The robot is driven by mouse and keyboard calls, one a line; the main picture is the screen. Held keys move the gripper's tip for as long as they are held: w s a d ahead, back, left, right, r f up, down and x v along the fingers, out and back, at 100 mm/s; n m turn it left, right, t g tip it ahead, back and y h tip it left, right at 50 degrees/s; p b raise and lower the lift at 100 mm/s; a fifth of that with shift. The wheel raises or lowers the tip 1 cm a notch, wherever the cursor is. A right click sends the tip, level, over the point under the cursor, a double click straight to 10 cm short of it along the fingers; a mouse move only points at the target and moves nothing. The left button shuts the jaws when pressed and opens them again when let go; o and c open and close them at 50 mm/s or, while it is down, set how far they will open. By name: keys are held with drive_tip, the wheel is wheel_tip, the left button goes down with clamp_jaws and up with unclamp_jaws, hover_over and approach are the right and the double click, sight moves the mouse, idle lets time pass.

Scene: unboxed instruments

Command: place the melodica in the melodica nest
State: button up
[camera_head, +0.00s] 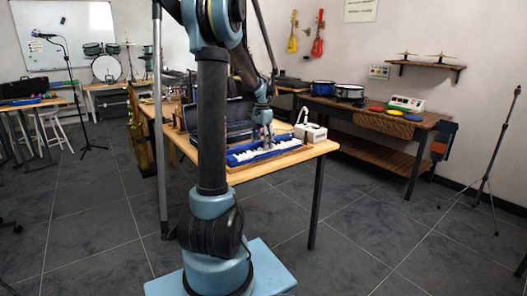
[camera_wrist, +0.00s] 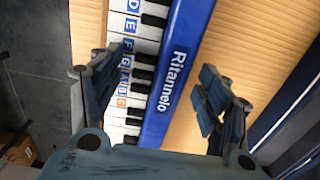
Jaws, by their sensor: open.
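The melodica (camera_head: 262,152) is blue with white and black keys and lies near the front edge of the wooden table. In the wrist view its blue side (camera_wrist: 180,60) reads "Ritannelo", and its keys carry letter stickers. My gripper (camera_head: 267,140) is open above the melodica. In the wrist view my gripper (camera_wrist: 162,78) has one finger over the keys' side and the other beyond the blue side, over bare wood. I cannot tell how high the fingers are. I cannot make out the melodica nest; my arm hides part of the table.
An open dark case (camera_head: 236,112) stands behind the melodica on the table (camera_head: 322,149). A white object (camera_head: 311,132) sits to the right of the melodica. Another table (camera_head: 436,123) with drums and pads stands at the right wall. The floor in front is clear.

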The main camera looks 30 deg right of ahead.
clamp_jaws()
drive_tip(key=shift+r, duration=0.1)
